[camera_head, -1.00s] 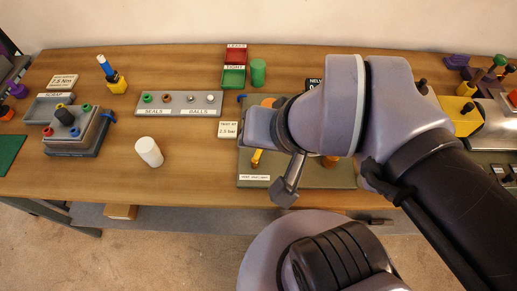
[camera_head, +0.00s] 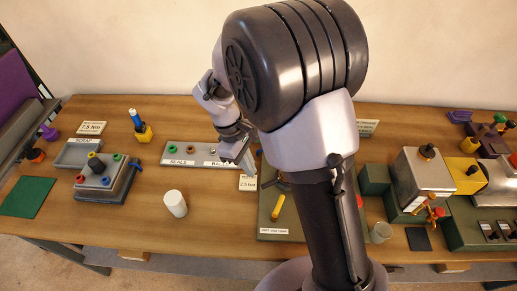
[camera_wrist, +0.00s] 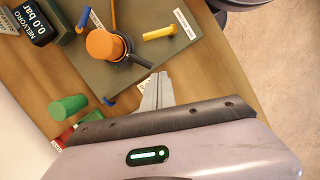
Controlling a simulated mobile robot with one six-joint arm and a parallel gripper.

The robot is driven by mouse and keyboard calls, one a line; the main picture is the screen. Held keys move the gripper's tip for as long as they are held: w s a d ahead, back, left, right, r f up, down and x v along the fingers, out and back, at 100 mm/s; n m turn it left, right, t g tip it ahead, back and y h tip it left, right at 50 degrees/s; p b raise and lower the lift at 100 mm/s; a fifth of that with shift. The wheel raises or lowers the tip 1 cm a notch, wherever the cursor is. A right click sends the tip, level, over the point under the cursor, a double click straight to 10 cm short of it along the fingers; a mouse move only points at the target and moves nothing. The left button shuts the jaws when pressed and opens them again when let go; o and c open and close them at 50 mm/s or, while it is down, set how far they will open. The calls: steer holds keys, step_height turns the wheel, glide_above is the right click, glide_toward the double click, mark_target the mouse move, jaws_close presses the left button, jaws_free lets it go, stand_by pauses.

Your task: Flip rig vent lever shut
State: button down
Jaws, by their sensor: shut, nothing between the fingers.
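The rig is an olive-green plate (camera_head: 294,228) on the bench, partly hidden behind my arm in the head view. A yellow lever (camera_head: 278,207) lies on it near the front label; the wrist view shows it as a yellow bar with a round end (camera_wrist: 159,33). The wrist view also shows an orange knob (camera_wrist: 104,43) with a dark handle and a blue lever (camera_wrist: 83,18) on the plate. I cannot tell from the labels which lever is the vent. My gripper (camera_head: 248,168) is shut and empty, above the plate's back-left side. Its fingers (camera_wrist: 155,90) are apart from the levers.
A pressure gauge display (camera_wrist: 40,20) reads 0.0 bar. A green cylinder (camera_wrist: 69,107) stands behind the rig. A white cylinder (camera_head: 175,203) stands left of it, and the seals and balls tray (camera_head: 178,160) lies behind. Bench around the white cylinder is clear.

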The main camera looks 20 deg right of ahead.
mark_target(278, 207)
steer(key=shift+f, duration=0.25)
steer(key=b+x, duration=0.4)
steer(key=x, duration=0.6)
steer(key=shift+s+d+f, duration=0.15)
steer(key=shift+f, duration=0.1)
steer(key=s+d, duration=0.1)
steer(key=s+d+b, duration=0.1)
steer(key=d, duration=0.1)
steer(key=shift+s+f, duration=0.15)
